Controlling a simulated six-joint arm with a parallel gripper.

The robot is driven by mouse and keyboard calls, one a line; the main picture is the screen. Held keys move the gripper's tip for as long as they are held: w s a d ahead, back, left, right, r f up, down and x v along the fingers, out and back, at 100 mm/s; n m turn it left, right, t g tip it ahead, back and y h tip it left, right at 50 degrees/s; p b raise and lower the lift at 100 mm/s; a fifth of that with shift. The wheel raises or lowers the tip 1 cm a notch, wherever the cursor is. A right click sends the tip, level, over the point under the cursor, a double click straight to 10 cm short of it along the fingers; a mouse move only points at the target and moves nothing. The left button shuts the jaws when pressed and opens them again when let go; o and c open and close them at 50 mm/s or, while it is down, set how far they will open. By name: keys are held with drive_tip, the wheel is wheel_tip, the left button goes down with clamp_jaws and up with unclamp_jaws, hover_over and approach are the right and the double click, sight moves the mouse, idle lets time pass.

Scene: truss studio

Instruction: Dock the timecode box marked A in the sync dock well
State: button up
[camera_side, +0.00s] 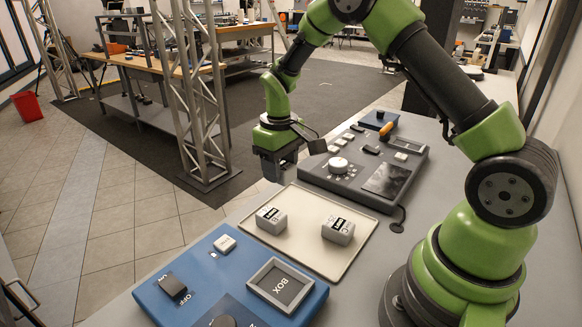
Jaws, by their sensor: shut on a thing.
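My gripper (279,172) hangs above the far left end of the cream tray (292,252), pointing down. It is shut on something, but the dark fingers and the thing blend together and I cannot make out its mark. Two small grey boxes with black-and-white labels sit apart on the tray: a left box (271,220) and a right box (338,231). Their letters are too small to read. The blue dock panel (206,262) lies in front of the tray. Its framed rectangular well (280,284), lettered BOX, shows no box in it.
A grey console (347,180) with knobs and a screen stands behind the tray. A metal truss (196,100) rises from the floor at left.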

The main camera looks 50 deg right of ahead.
drive_tip(key=s+a, duration=0.6)
drive_tip(key=a, duration=0.5)
approach(281, 286)
drive_tip(key=shift+w, duration=0.15)
drive_tip(key=shift+f, duration=2.9)
drive_tip(key=shift+f, duration=0.5)
drive_tip(key=o, duration=0.7)
drive_tip(key=shift+r, duration=5.5)
